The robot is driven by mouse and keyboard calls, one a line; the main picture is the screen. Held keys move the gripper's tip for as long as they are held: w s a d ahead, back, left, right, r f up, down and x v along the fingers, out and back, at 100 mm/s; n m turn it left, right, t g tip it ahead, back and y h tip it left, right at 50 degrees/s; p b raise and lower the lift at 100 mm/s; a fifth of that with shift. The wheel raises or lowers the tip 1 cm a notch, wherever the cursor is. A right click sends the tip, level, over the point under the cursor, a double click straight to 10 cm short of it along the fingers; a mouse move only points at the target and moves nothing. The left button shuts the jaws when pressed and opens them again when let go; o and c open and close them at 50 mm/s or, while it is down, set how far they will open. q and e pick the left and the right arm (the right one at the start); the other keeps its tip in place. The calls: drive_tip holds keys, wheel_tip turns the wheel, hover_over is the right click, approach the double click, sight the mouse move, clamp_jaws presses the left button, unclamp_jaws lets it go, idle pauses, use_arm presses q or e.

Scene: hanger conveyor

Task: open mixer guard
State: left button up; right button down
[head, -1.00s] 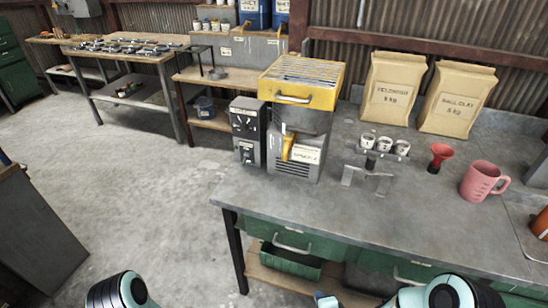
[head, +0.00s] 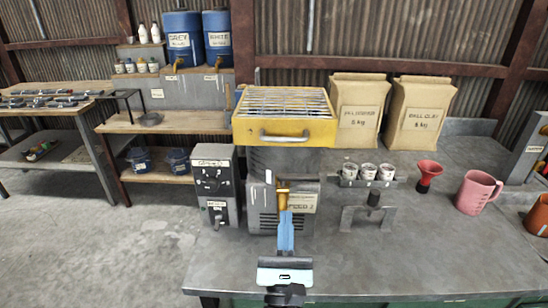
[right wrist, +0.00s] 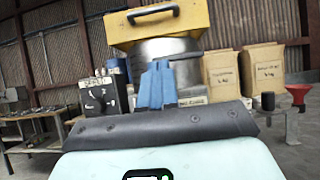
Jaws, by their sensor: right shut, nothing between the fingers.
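The mixer (head: 262,205) stands on the workbench, with a yellow guard (head: 284,131) on top that has a grey grille and a front handle (head: 285,137). The guard looks lowered over the mixer. In the right wrist view the guard (right wrist: 160,24) and its dark handle (right wrist: 151,13) are above, over a metal bowl (right wrist: 165,55). My right gripper (head: 285,222) is shut and empty, its blue fingers pointing at the mixer's front, below the handle. The fingers (right wrist: 157,86) also show in the right wrist view. My left gripper is not in view.
A grey control box (head: 214,185) stands left of the mixer. Paper bags (head: 357,112), small cups (head: 368,172), a red funnel (head: 428,174) and a pink jug (head: 477,192) are to the right. The front of the bench (head: 420,245) is clear.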

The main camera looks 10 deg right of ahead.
sight(289, 175)
drive_tip(key=p+x, duration=0.1)
drive_tip(key=x, duration=0.4)
drive_tip(key=p+x, duration=0.2)
drive_tip(key=x, duration=0.3)
drive_tip(key=shift+s+d+r, duration=0.15)
drive_tip(key=shift+r, duration=0.25)
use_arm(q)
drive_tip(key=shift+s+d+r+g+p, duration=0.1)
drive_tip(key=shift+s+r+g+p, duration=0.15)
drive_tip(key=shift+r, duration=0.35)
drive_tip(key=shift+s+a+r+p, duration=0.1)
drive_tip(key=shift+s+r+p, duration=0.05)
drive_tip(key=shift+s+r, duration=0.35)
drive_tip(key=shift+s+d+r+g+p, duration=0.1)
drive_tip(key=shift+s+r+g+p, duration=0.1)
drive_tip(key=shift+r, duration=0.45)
use_arm(e)
drive_tip(key=shift+w+r, duration=0.15)
drive_tip(key=shift+r, duration=0.65)
drive_tip(key=shift+w+r, duration=0.15)
drive_tip(key=shift+r, duration=0.65)
